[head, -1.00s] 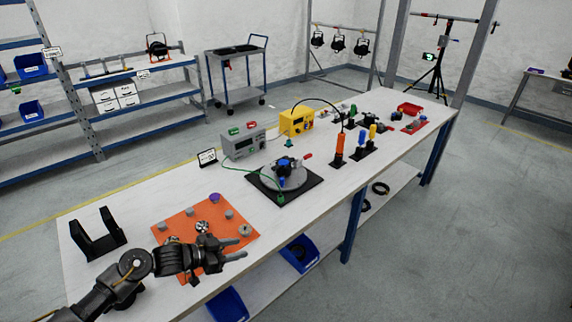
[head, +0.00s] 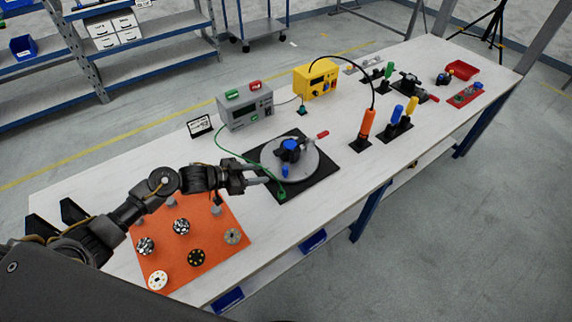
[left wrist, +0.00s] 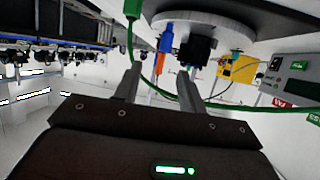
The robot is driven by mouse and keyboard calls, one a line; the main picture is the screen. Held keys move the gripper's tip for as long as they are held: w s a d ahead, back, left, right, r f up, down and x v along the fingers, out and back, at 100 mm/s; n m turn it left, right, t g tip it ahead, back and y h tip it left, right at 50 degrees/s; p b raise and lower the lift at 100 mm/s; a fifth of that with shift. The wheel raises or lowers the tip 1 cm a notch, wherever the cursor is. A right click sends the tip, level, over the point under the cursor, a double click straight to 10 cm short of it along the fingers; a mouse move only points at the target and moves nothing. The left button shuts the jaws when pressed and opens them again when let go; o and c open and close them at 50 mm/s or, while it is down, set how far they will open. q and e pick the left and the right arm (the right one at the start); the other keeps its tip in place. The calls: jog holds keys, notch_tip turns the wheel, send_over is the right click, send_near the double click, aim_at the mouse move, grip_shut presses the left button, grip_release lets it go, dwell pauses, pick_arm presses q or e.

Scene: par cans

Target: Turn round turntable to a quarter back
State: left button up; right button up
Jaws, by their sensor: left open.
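The round turntable (head: 303,172) is a grey disc on a black square base (head: 322,188) on the long bench. Whether a finger touches the disc I cannot tell. My right gripper is not in view.
A green cable with a green plug (head: 281,194) runs from the grey power box (head: 245,104) to the base near my left gripper. An orange mat (head: 205,262) with several small parts lies front left. An orange tool (head: 366,125) stands to the right of the turntable.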

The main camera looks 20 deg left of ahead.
aim_at(285, 167)
pick_arm(q)
jog(key=x, duration=0.4)
jog(key=p+x, duration=0.1)
jog(key=x, duration=0.1)
jog(key=shift+w+a, duration=0.25)
jog(key=shift+w, duration=0.1)
jog(key=x, duration=0.4)
jog(key=shift+a, duration=0.1)
jog(key=shift+d, duration=0.2)
jog(key=shift+w+d+f, duration=0.2)
jog(key=shift+w+f, duration=0.2)
jog(key=shift+s+r, duration=0.1)
jog(key=c, duration=0.3)
grip_shut()
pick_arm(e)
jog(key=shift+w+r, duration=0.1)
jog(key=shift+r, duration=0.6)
